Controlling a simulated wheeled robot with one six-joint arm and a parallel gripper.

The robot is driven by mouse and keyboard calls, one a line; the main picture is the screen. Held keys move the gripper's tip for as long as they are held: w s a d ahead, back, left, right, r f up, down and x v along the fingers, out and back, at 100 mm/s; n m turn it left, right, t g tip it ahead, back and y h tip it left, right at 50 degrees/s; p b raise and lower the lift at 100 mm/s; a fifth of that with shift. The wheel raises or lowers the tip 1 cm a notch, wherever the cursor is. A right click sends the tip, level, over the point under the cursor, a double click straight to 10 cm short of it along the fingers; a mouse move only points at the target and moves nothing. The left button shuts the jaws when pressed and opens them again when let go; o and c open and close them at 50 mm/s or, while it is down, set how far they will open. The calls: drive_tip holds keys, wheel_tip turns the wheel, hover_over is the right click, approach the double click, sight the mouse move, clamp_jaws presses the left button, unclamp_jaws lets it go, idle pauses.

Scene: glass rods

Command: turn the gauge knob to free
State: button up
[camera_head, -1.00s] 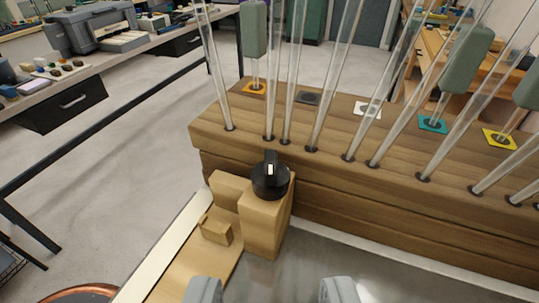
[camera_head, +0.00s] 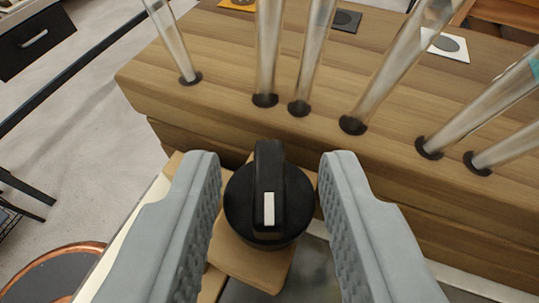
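The gauge knob (camera_head: 268,200) is a round black dial with a raised grip bar and a white mark on the bar's near end. It sits on top of a small wooden block (camera_head: 248,262) in front of the wooden rod stand. The bar points roughly straight away from me. My gripper (camera_head: 271,165) is open, with one grey ribbed finger to the left of the knob and one to the right. Gaps show between each finger and the knob. The label for the free position cannot be made out.
The wooden rod stand (camera_head: 330,75) runs just behind the knob. Several glass rods lean up out of its black-rimmed holes, close beyond my fingertips. A copper-rimmed round object (camera_head: 50,272) is at lower left. A workbench edge and open floor (camera_head: 85,150) lie to the left.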

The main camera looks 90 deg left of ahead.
clamp_jaws()
drive_tip(key=shift+s+a+m+t, duration=0.1)
drive_tip(key=shift+s+m+t, duration=0.15)
drive_tip(key=shift+m+t, duration=0.8)
drive_tip(key=shift+s+m+t+h, duration=0.1)
drive_tip(key=shift+m+t+h, duration=0.3)
drive_tip(key=shift+m+t, duration=1)
unclamp_jaws()
